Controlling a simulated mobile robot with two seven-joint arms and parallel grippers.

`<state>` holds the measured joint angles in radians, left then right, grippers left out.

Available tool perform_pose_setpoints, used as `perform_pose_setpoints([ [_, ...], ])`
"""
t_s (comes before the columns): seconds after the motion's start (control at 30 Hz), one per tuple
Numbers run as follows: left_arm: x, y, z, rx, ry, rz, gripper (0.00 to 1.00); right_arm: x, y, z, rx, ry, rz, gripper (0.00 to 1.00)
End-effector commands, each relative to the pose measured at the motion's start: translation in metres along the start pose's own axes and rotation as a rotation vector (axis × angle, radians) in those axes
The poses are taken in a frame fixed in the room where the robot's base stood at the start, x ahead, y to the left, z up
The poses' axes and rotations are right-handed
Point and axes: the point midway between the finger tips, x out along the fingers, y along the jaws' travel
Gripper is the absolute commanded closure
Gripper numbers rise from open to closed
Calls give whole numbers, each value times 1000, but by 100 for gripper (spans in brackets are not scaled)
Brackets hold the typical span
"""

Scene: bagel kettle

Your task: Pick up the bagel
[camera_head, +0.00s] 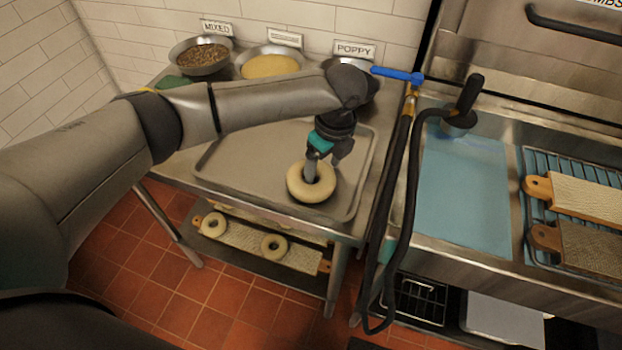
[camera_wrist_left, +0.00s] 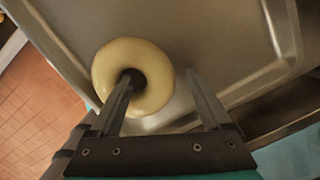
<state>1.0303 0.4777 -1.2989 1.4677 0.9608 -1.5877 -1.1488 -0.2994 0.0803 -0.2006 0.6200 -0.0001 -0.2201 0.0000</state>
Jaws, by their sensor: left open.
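A pale round bagel (camera_head: 301,190) lies on a metal tray (camera_head: 228,160) on the steel table. My left gripper (camera_head: 321,172) is over it, pointing down. In the left wrist view the bagel (camera_wrist_left: 158,62) sits between and beyond the open fingers (camera_wrist_left: 165,85). One finger's tip is at the bagel's hole and the other is outside its ring, to the right. I cannot tell whether either finger touches it. My right gripper is not in view.
Bowls of toppings (camera_head: 270,66) stand along the back wall, with a POPPY sign (camera_head: 354,50). A shelf below holds boards with bagels (camera_head: 274,245). A black hose (camera_head: 387,225) and a blue water basin (camera_head: 465,195) are to the right. The tray's left part is clear.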

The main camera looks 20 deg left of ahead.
Motion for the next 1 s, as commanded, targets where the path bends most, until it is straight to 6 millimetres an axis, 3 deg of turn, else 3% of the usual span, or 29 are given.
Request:
perform_pose_setpoints([
  [0.07,0,0,0,0,0,0,19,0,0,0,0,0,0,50],
  [0.8,-1,0,0,0,0,-1,100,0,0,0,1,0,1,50],
  [1.0,-1,0,0,0,0,-1,100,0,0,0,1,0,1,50],
])
